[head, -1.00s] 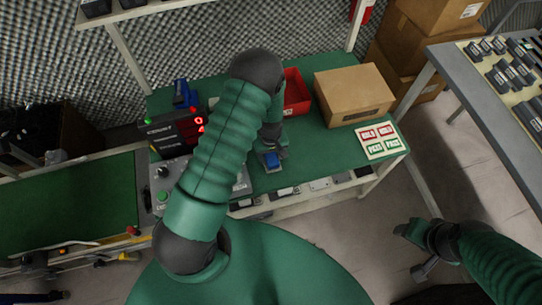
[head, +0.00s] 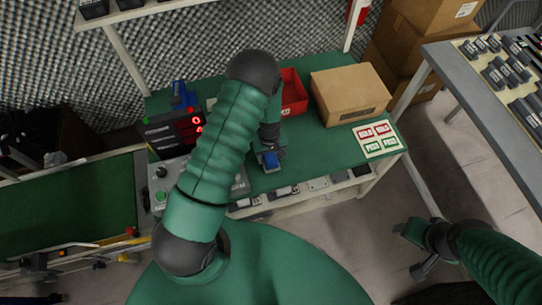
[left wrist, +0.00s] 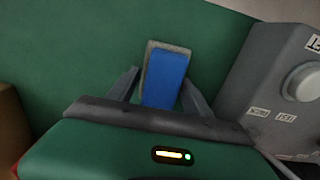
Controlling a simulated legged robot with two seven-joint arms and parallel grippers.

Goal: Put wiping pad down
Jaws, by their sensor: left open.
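The wiping pad, a blue block with a grey edge (head: 269,160), is on the green bench top near its front edge. In the left wrist view the pad (left wrist: 166,78) stands between the two grey fingers of my left gripper (left wrist: 160,92). These fingers are open on either side of it; I cannot tell whether either one touches it. In the head view my left gripper (head: 270,153) is at the pad, partly hidden by its own wrist. My right gripper (head: 416,248) is low on the right, away from the bench, and its jaw state is unclear.
On the green bench (head: 312,145) stand a red bin (head: 294,92), a cardboard box (head: 349,94) and a label sheet (head: 380,139). A grey control box (left wrist: 282,80) is right of the pad in the wrist view. A conveyor (head: 70,205) lies left.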

